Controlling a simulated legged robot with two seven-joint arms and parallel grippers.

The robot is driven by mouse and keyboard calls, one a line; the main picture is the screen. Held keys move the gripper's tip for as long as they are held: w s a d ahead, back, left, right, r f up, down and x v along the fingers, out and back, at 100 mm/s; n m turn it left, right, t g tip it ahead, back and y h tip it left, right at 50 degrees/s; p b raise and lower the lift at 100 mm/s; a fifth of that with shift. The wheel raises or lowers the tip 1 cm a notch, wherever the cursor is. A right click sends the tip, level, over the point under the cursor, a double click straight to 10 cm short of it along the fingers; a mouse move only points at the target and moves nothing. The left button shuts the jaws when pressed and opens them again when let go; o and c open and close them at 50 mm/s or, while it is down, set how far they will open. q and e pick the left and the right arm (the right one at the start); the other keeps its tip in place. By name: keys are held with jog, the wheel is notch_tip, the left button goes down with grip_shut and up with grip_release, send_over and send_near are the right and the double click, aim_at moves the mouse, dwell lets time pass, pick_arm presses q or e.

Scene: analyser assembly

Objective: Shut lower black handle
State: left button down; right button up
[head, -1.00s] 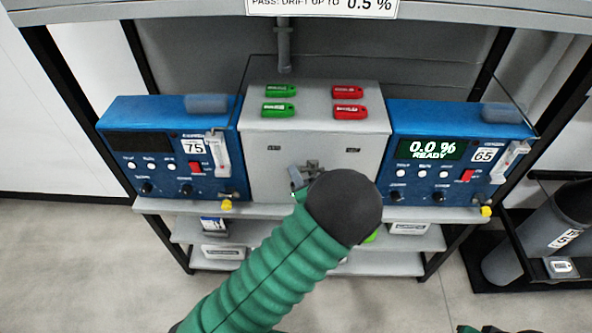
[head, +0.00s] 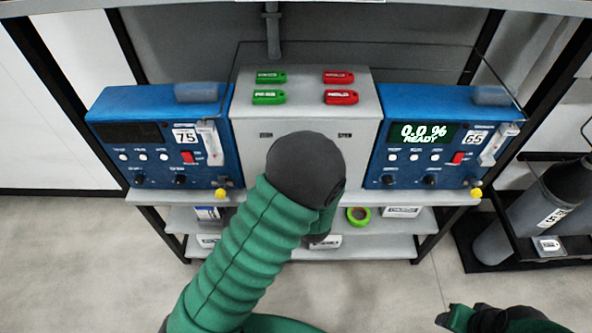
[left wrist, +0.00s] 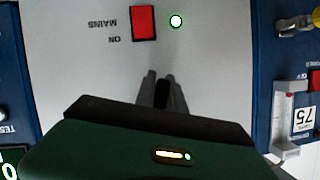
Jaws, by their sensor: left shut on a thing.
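A small black handle (left wrist: 161,92) on the grey panel shows in the left wrist view, between the two grey fingers of my left gripper (left wrist: 163,88), which are shut on it. The body of the gripper hides the lower part of the panel there. In the head view my left forearm and dark round wrist cover the handle and my gripper, in front of the grey box (head: 305,112). My right gripper (head: 500,318) is only partly in view at the lower right, away from the shelf, and its fingers are unclear.
Two blue analysers (head: 160,105) (head: 440,105) flank the grey box. Green tags (head: 269,97) and red tags (head: 341,97) lie on its top. A red mains switch (left wrist: 143,23) and a lit lamp (left wrist: 176,21) are near my fingers. A gas cylinder (head: 525,225) stands right.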

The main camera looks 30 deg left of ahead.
pick_arm(q)
jog(key=shift+w+d+f+n+t+h+b, duration=0.15)
jog(key=shift+d+f+n+h+b, duration=0.15)
jog(key=shift+n+b, duration=0.2)
jog(key=shift+w+d+f+n+t+h+b, duration=0.15)
jog(key=shift+d+n+h+b, duration=0.25)
jog(key=shift+n, duration=0.2)
jog(key=c, duration=1.8)
grip_release()
jog(key=o, duration=0.4)
jog(key=shift+w, duration=0.15)
jog(key=shift+r, duration=0.1)
